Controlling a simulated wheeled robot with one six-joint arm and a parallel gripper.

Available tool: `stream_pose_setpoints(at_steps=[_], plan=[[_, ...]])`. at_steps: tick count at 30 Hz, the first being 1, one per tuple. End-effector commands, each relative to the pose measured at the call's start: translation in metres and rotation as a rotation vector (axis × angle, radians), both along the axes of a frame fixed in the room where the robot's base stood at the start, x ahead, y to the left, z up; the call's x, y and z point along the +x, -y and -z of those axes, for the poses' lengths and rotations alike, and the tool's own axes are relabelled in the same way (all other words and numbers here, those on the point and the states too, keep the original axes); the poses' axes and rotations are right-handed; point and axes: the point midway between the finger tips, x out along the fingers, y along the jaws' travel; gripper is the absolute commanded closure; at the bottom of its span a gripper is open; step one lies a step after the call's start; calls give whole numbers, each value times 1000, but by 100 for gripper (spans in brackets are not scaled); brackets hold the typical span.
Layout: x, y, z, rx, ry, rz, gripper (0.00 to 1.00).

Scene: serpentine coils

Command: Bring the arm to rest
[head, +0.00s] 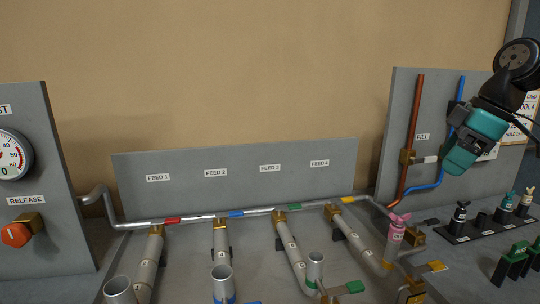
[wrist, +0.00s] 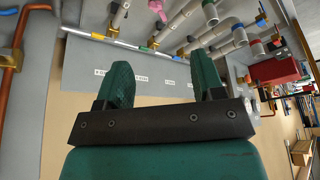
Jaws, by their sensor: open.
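My arm comes in at the upper right of the head view, with its teal wrist part (head: 474,138) in front of the right grey panel. The jaws are hard to make out there. In the wrist view my gripper (wrist: 163,80) has two green fingers standing well apart. Nothing is between them. The picture in that view is turned over, with the pipes along the top and the tan wall lower down. The gripper appears clear of the panels and pipes.
A low panel (head: 240,187) labelled FEED 1 to FEED 4 stands behind several grey pipes. The fill panel (head: 388,140) carries copper and blue pipes. A gauge (head: 12,155) and orange release knob (head: 15,234) are left. Small bottles stand in a black rack (head: 485,229) at right.

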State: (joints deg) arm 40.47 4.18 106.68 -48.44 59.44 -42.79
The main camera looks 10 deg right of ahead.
Motion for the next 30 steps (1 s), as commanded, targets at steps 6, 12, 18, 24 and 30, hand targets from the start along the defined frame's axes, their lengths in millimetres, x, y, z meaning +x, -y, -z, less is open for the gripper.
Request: stream_pose_setpoints(at_steps=[6,12,18,24,30], plan=[[-15,-114,21,73,-81,15,38],[-86,-225,58,114,-211,72,38],[-152,-267,88,102,-296,117,38],[-172,-274,98,95,-318,138,38],[-172,-273,98,95,-318,139,38]])
